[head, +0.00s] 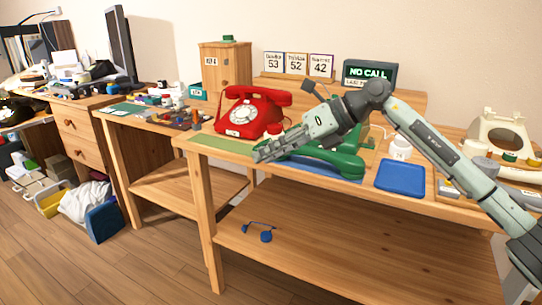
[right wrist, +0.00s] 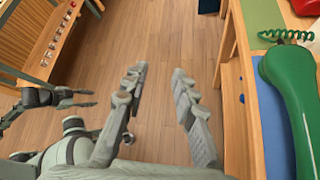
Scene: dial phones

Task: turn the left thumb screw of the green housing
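The green phone (head: 345,140) sits on the table, its housing partly hidden by my right gripper and forearm. Its green handset (head: 325,161) lies in front on a blue mat, and it also shows at the right of the right wrist view (right wrist: 290,100). I cannot make out a thumb screw in either view. My right gripper (head: 262,154) is in front of the green phone, near the table's front edge. In the right wrist view its fingers (right wrist: 160,85) are apart with nothing between them. My left gripper (right wrist: 92,98) shows at the left there, fingers apart and empty.
A red phone (head: 252,112) stands left of the green one. A blue tray (head: 401,178) and a white jar (head: 400,148) are to the right. An opened beige phone (head: 500,132) is at the far right. A lower shelf (head: 330,255) holds a blue item.

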